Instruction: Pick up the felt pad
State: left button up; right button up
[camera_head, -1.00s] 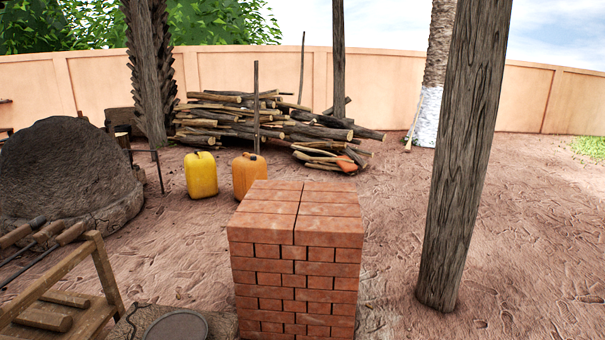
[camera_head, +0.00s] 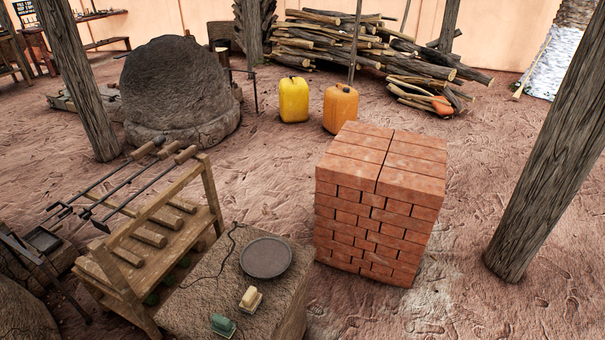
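No thing in view is plainly the felt pad. On a low, rough brown block (camera_head: 187,306) at the bottom centre lie a round, flat dark grey disc (camera_head: 266,257), a small cream-coloured piece (camera_head: 250,299) and a small green piece (camera_head: 222,325). I cannot tell whether any of these is the felt pad. A thin dark cord (camera_head: 224,252) runs over the block left of the disc. Neither of my grippers is in view.
A tall brick stack (camera_head: 376,215) stands right of the block. A wooden rack (camera_head: 150,240) with long-handled tools stands to its left. Wooden posts rise at left (camera_head: 76,80) and right (camera_head: 550,160). Yellow (camera_head: 294,100) and orange (camera_head: 340,108) jerrycans stand behind. Open ground lies between.

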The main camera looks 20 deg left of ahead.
aim_at(251, 300)
jog(key=j+u, duration=0.15)
jog(key=u, duration=0.25)
jog(key=k+j+u, duration=0.1)
jog(key=u, duration=0.3)
jog(key=j+z, duration=0.25)
